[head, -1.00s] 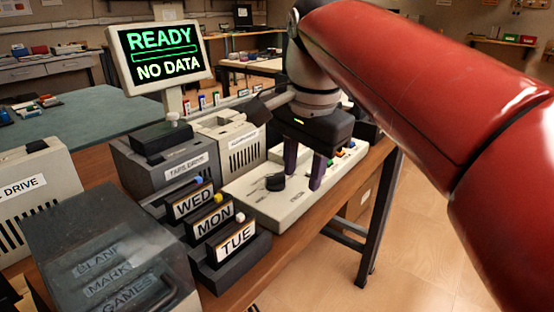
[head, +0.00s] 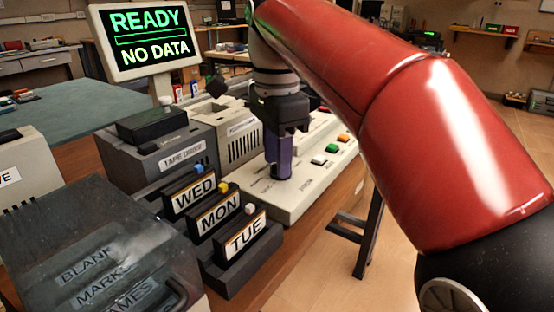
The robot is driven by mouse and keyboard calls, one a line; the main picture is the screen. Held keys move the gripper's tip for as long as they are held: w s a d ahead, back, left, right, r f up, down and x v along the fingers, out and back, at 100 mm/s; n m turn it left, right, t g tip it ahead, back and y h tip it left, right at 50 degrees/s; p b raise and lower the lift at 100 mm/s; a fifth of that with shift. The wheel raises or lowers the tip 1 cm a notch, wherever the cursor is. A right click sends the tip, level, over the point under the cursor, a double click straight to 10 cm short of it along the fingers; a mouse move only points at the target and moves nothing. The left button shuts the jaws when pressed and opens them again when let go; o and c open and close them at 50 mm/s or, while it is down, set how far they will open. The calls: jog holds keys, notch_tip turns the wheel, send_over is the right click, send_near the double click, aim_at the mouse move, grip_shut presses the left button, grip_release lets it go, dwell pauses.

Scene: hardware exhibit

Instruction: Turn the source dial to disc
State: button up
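The source dial was a black knob on the cream control panel (head: 318,187). It is now hidden behind or between the purple fingers of my gripper (head: 279,174). My gripper points straight down at the dial's place on the panel's left part, with its fingertips at about panel height. The fingers line up one behind the other from this view, so I cannot tell whether they touch or grip the dial. The dial's pointer cannot be seen, and the panel's small lettering is too blurred to read. The monitor (head: 150,45) reads READY, NO DATA.
White, orange and green buttons (head: 331,148) sit on the panel right of my gripper. Cartridges labelled WED, MON and TUE (head: 243,237) stand in front. The tape drive (head: 180,155) is behind left, and a clear-lidded box (head: 95,240) is at front left.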

jog(key=shift+f, duration=0.15)
grip_shut()
dwell(0.4)
jog(key=n+p, duration=0.3)
jog(key=shift+s+r+n, duration=0.1)
jog(key=shift+r+n, duration=0.1)
jog(key=shift+n, duration=0.1)
jog(key=shift+d+f+n+p, duration=0.15)
jog(key=shift+n+p, duration=0.6)
jog(key=shift+n, duration=1.45)
grip_release()
